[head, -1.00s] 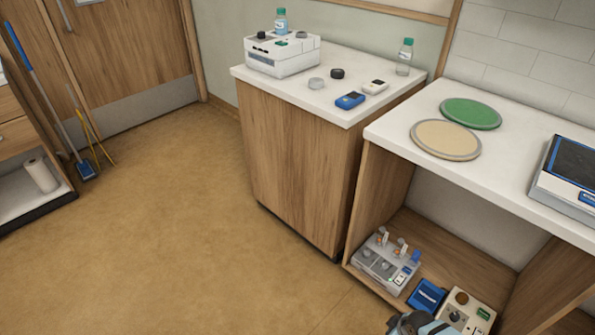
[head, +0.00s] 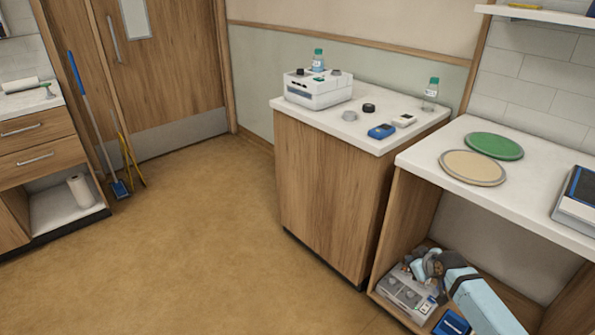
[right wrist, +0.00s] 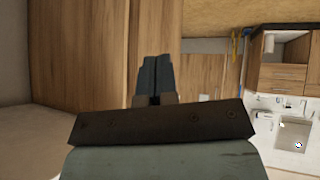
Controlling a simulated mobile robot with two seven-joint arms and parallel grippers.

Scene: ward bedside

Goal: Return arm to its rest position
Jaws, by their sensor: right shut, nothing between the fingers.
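My right arm comes in from the lower right of the head view. Its right gripper (head: 418,266) is in front of the open cubby under the right counter, and covers part of a grey device with knobs (head: 402,301). In the right wrist view the two dark fingers of the right gripper (right wrist: 155,75) are together, with nothing between them. My left gripper is in neither current view.
The right counter (head: 425,158) stands above the cubby and carries a green disc (head: 494,146) and a tan disc (head: 472,167). A wooden cabinet (head: 325,190) stands to its left. A blue box (head: 452,323) sits low in the cubby.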

